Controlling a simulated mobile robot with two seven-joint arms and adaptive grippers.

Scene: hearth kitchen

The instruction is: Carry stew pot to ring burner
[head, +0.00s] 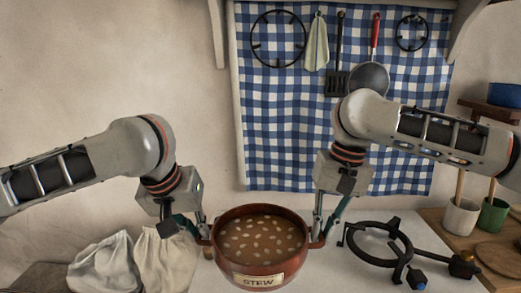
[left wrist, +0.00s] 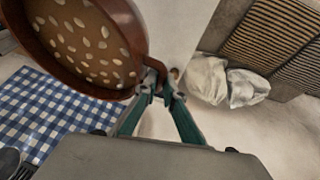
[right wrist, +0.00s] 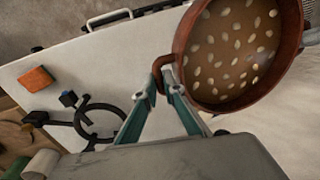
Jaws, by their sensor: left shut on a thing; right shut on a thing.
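The stew pot (head: 240,266) is reddish brown, labelled STEW, and full of brown stew with pale pieces. It looks level, between my two grippers. My left gripper (head: 202,232) is shut on its left handle, which shows in the left wrist view (left wrist: 157,70). My right gripper (head: 318,238) is shut on its right handle, which shows in the right wrist view (right wrist: 165,66). The black ring burner (head: 352,242) stands on the white surface to the right of the pot, with nothing on it. I cannot tell whether the pot's base touches the surface.
Two pale cloth sacks (head: 168,262) sit left of the pot. The white counter (head: 408,226) carries the burner. At the right, a wooden board (head: 498,256), a white cup (head: 461,217) and a green cup (head: 492,215) stand on wood. Utensils hang on the checked cloth (head: 290,140) behind.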

